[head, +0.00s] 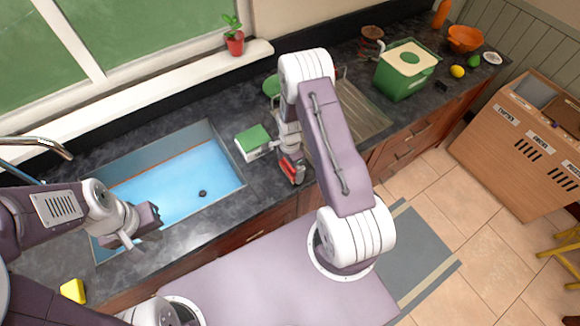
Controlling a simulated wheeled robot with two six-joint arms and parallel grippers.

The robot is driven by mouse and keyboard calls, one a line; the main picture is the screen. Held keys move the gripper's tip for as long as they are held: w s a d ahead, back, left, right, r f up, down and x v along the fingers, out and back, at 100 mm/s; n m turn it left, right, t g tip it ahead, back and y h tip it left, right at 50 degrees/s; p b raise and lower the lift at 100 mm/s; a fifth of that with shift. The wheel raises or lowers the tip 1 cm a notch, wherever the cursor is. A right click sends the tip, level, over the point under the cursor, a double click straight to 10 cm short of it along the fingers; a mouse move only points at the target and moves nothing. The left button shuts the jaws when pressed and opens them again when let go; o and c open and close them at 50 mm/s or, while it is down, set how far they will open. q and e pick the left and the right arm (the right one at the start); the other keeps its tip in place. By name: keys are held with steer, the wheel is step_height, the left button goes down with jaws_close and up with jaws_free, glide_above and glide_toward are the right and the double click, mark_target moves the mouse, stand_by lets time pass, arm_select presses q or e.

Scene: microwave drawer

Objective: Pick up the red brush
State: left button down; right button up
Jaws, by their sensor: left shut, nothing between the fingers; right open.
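A red object that looks like the red brush (292,169) is at the counter's front edge, right of the sink. My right gripper (290,158) points down directly at it and partly hides it. The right gripper is open; I cannot tell whether its fingers touch the red object or stand around it. My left gripper (130,236) is shut and empty, over the front left part of the sink.
A blue sink (175,185) with a tap (45,146) is at left. A green-topped sponge or box (253,140) sits close to my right gripper. A yellow sponge (73,291) lies at front left. A green bin (402,72) stands further right.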

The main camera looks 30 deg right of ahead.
steer(key=shift+d+f, duration=0.2)
steer(key=shift+f, duration=0.1)
steer(key=shift+c, duration=0.3)
steer(key=shift+a, duration=0.1)
steer(key=c, duration=1)
steer(key=shift+c, duration=0.2)
steer(key=shift+r, duration=0.1)
steer(key=shift+w+r+b, duration=0.1)
steer(key=shift+r+b, duration=0.3)
steer(key=shift+r, duration=0.05)
step_height(320, 180, up, 3)
steer(key=shift+f+b, duration=0.1)
steer(key=shift+b, duration=0.55)
steer(key=s+r+b, duration=0.2)
steer(key=s+r, duration=0.5)
steer(key=s, duration=0.5)
steer(key=shift+a+r, duration=0.15)
steer(key=shift+a, duration=0.1)
steer(key=shift+w, duration=0.1)
